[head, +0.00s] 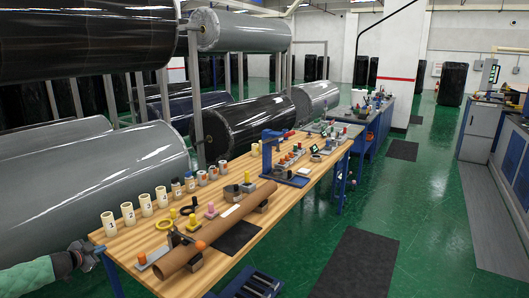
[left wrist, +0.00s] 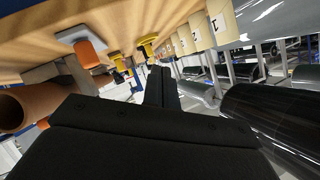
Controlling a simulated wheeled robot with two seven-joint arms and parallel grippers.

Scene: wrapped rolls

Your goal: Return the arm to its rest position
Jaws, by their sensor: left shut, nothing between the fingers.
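My left gripper (head: 88,250) is at the near left corner of the wooden table (head: 125,240), beside its edge. My green-sleeved left arm comes in from the lower left. In the left wrist view the dark fingers of the left gripper (left wrist: 161,88) are together with nothing between them. A brown cardboard tube (head: 215,230) lies along the table's front side, apart from the gripper. The tube's open end (left wrist: 22,107) shows at the left of the wrist view. My right gripper is not in view.
White numbered cups (head: 127,213) stand along the table's back edge. An orange-topped block (left wrist: 88,54) is near the tube. Large wrapped rolls (head: 90,175) lie on racks behind the table. Green floor (head: 420,200) with dark mats (head: 355,262) is open on the right.

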